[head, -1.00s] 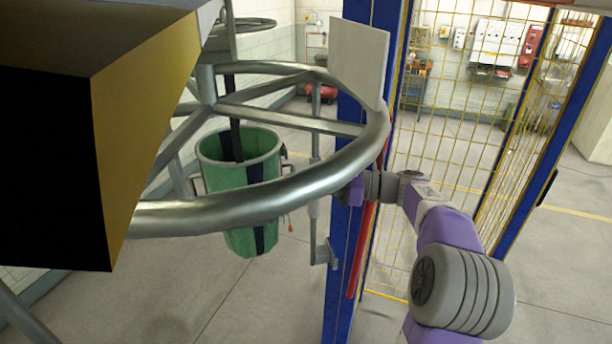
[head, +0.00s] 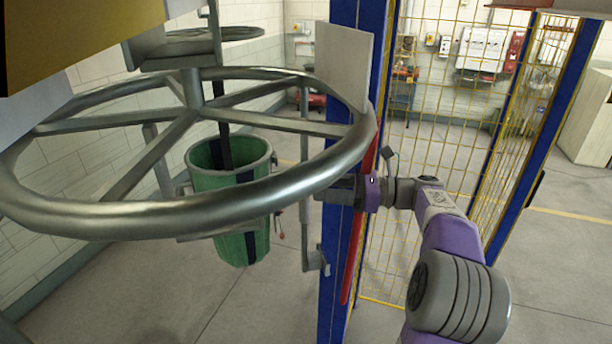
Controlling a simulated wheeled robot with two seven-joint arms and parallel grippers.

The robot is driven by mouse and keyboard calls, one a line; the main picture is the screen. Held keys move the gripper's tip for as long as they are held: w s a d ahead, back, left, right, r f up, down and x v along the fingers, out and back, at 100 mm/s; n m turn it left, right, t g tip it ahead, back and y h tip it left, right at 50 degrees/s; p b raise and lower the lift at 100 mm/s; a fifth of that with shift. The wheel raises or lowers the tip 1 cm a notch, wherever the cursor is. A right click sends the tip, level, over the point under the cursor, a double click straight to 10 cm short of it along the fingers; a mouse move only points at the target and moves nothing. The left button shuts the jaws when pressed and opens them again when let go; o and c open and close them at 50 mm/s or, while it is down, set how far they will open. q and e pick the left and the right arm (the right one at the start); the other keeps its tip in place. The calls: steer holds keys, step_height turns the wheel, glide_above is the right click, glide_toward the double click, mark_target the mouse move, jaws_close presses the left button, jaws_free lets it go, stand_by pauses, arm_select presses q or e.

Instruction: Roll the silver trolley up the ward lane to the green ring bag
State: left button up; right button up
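The silver trolley shows as a large metal ring frame (head: 210,215) with spokes and a central post, filling the left and middle of the head view. The green ring bag (head: 228,168), a green bucket-like bag with a dark strap, shows beyond and below the ring, partly hidden by its rim and spokes. It seems to hang by the strap; its upper support is partly hidden. My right gripper (head: 335,189) is at the right side of the ring's rim, seemingly at or just behind it. Its fingertips are too unclear to tell open from shut. My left gripper is not in view.
A blue post (head: 345,260) with a red bar (head: 357,255) stands close to my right gripper. A yellow mesh fence (head: 440,130) runs behind my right arm. A pale panel (head: 343,62) stands above the rim. Bare floor (head: 270,300) shows below the bag.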

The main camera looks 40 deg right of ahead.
steer(key=shift+v, duration=1.1)
steer(key=shift+a, duration=0.2)
steer(key=a+m+t+h+b, duration=0.45)
steer(key=m+h+b, duration=0.3)
steer(key=h, duration=0.35)
steer(key=shift+w+d+r+m+h+b, duration=0.2)
steer(key=shift+w+m+h+b, duration=0.15)
steer(key=shift+w, duration=0.95)
steer(key=shift+w+d+r+m+h+b, duration=0.1)
steer(key=shift+w+r+m+h+b, duration=0.25)
steer(key=shift+w, duration=0.9)
steer(key=shift+w+d+r+m+h+b, duration=0.15)
steer(key=shift+w+h, duration=0.35)
steer(key=shift+w, duration=0.8)
